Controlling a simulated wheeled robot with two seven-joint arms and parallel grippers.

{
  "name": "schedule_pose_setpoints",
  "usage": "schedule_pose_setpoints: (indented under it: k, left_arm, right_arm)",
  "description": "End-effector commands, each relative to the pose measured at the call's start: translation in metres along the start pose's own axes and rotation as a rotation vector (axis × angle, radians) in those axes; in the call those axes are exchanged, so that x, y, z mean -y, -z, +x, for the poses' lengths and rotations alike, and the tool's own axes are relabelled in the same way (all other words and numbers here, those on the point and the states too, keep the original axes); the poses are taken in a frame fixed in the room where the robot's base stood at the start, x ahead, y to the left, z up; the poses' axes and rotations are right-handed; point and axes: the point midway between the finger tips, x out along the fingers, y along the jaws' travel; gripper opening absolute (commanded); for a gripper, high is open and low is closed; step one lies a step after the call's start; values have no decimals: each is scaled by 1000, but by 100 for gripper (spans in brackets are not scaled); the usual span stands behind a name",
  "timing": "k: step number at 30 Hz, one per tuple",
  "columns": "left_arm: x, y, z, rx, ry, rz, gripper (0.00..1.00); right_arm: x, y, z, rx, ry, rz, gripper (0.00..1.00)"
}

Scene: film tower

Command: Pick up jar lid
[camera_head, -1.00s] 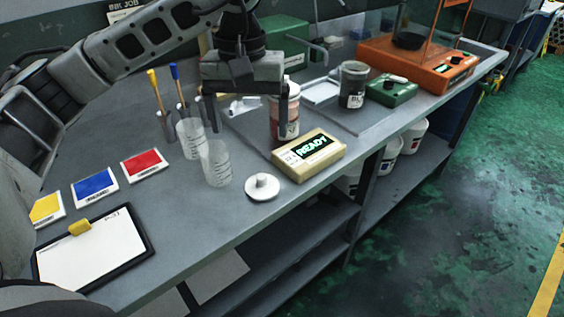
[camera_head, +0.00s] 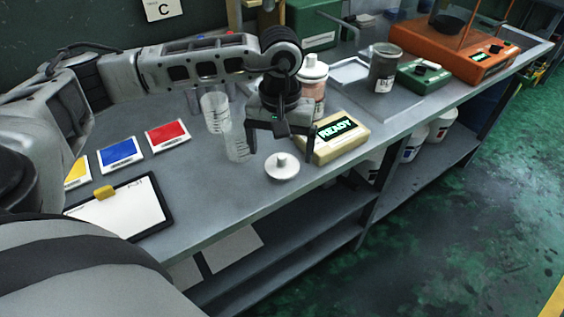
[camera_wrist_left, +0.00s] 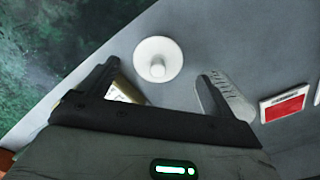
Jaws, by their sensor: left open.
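The jar lid (camera_head: 282,167) is a white disc with a round knob on top. It lies flat, knob up, on the grey bench near its front edge. It also shows in the left wrist view (camera_wrist_left: 158,60), just beyond the fingertips and between their lines. My left gripper (camera_head: 280,146) is open and empty, pointing down above and slightly behind the lid. In the left wrist view its two fingers (camera_wrist_left: 157,84) stand wide apart, with the lid clear of both. My right gripper is not in view.
A tan READY box (camera_head: 333,138) stands close right of the lid. Clear graduated beakers (camera_head: 236,143) stand close left. A pinkish jar with a white top (camera_head: 313,88) is behind the gripper. Colour cards and a clipboard (camera_head: 125,208) lie left. The bench's front edge is near the lid.

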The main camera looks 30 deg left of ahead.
Motion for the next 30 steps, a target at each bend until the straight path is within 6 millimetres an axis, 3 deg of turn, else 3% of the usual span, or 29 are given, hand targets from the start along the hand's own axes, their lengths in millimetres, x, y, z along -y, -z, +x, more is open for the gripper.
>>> schedule_pose_setpoints:
  k: [6,14,20,30]
  left_arm:
    - [-2,0,28,3,1,0,90]
    - [-3,1,32,0,-1,0,90]
    - [-3,1,32,0,-1,0,42]
    - [-3,1,31,0,-1,0,42]
  right_arm:
    - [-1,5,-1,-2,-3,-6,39]
    - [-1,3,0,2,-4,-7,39]
    - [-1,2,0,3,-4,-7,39]
    - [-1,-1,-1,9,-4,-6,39]
